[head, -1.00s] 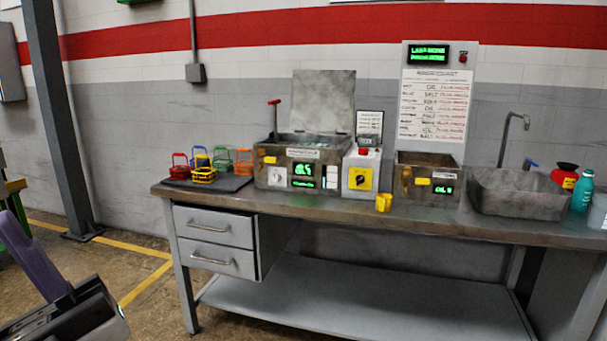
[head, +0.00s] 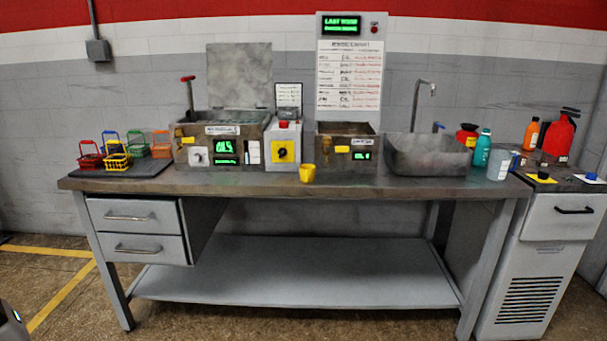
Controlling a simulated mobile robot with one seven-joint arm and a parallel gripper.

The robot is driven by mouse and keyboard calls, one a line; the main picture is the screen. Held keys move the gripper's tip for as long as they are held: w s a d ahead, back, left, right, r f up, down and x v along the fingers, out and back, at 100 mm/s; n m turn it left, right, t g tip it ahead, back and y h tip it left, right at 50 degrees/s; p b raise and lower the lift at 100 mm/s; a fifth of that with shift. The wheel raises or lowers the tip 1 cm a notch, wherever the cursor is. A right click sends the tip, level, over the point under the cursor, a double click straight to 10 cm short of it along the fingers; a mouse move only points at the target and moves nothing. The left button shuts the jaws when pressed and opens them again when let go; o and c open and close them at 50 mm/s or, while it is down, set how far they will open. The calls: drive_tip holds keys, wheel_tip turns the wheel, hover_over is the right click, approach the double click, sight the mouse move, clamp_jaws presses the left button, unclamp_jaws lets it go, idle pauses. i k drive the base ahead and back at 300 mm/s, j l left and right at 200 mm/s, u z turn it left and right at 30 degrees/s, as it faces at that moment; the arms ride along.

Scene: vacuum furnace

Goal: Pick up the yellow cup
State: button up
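The yellow cup (head: 307,173) stands upright near the front edge of the metal workbench (head: 250,184). My gripper is not in view. Only a small dark part, which I cannot identify for sure, shows at the bottom left corner.
A black mat (head: 127,170) with several coloured wire baskets lies left. Behind the cup are the dial box (head: 284,148) and metal units. A sink (head: 428,156), bottles and a grey cabinet (head: 549,240) stand right. The bench front is mostly clear.

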sight(307, 172)
drive_tip(key=i+l, duration=0.2)
drive_tip(key=i, duration=0.25)
drive_tip(key=i+l, duration=0.2)
drive_tip(key=i, duration=0.2)
drive_tip(key=i+l, duration=0.2)
drive_tip(key=i, duration=0.25)
drive_tip(key=i+l, duration=0.2)
drive_tip(key=i, duration=0.75)
drive_tip(key=u, duration=0.05)
